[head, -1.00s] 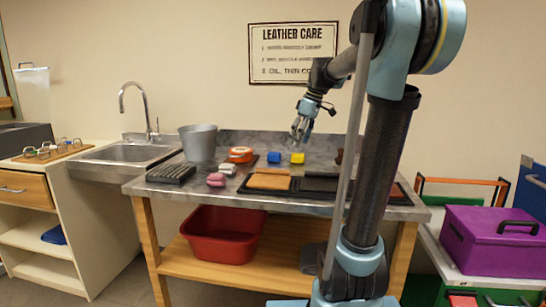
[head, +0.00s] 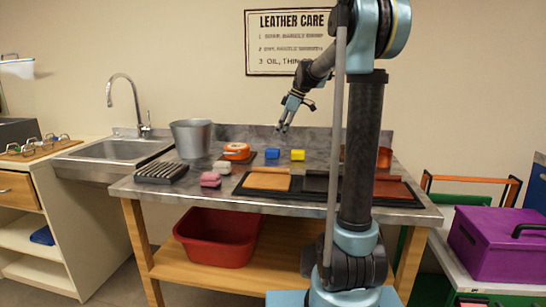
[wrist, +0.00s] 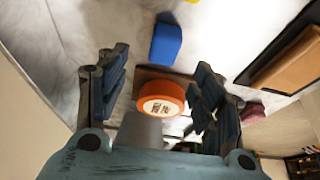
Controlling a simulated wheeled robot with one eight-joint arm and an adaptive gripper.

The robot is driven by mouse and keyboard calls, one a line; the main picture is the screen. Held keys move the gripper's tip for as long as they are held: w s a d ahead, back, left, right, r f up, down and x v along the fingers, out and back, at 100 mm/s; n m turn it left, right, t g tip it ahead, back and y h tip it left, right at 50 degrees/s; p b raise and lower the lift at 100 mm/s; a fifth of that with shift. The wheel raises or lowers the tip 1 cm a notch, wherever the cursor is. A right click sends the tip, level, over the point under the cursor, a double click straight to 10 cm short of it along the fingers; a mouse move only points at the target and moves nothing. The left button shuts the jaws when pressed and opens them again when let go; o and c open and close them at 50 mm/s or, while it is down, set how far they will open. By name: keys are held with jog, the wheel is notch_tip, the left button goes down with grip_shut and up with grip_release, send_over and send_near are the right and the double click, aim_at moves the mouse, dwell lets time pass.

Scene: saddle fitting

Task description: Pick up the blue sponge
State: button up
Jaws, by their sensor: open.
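The blue sponge (head: 272,153) is a small block on the grey worktop (head: 350,209), between an orange tin and a yellow block. It also shows in the wrist view (wrist: 166,43), just beyond the orange tin. My gripper (head: 284,128) is open and empty, pointing down above the back of the worktop, a little above and right of the sponge in the head view. In the wrist view my gripper's fingers (wrist: 160,78) are spread wide, with the orange tin showing between them.
The orange tin (head: 237,151) is left of the sponge and the yellow block (head: 298,155) right. Pink blocks (head: 210,179), a metal bucket (head: 193,139), a dark ribbed block (head: 161,172) and a black tray (head: 240,190) with leather pieces also stand on the worktop.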

aim_at(273, 149)
jog(key=x, duration=1)
jog(key=shift+s+a, duration=0.2)
jog(key=shift+s, duration=0.1)
jog(key=shift+c, duration=0.2)
jog(key=c, duration=1)
